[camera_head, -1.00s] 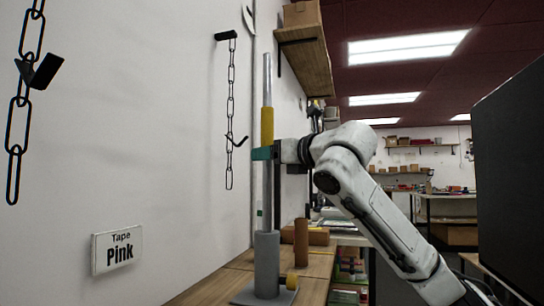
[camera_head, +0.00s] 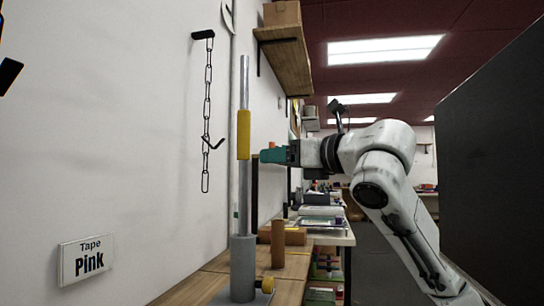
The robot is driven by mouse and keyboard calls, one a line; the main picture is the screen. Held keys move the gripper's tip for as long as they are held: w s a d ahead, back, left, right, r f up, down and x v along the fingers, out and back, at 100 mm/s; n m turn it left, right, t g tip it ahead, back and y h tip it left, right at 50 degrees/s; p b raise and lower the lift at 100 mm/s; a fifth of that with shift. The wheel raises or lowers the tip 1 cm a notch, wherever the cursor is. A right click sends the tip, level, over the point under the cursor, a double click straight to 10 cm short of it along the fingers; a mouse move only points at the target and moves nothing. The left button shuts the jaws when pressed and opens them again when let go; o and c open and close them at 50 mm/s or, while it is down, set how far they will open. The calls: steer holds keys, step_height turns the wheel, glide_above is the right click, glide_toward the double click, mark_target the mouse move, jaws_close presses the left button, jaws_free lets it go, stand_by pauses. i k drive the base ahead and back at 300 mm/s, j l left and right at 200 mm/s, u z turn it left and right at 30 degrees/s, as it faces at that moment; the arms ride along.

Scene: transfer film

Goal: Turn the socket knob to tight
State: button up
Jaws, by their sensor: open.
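A grey socket (camera_head: 243,262) stands on a wooden bench close to the white wall. A yellow-orange knob (camera_head: 267,285) sticks out at the right of its foot; its setting cannot be read. A metal pole (camera_head: 245,200) stands upright in the socket and has a yellow sleeve (camera_head: 244,135) on its upper part. My gripper (camera_head: 266,156), with teal fingers, is open and points left. It is just right of the pole, near the sleeve's lower end, with a gap between them. It is well above the knob. Nothing shows between the fingers.
A brown cylinder (camera_head: 278,243) stands right of the socket, near a brown block (camera_head: 295,236). A shelf (camera_head: 285,55) juts out above. A dark panel (camera_head: 490,180) fills the right.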

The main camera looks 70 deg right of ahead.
mark_target(266, 284)
steer(key=k+j, duration=0.65)
steer(key=k, duration=0.25)
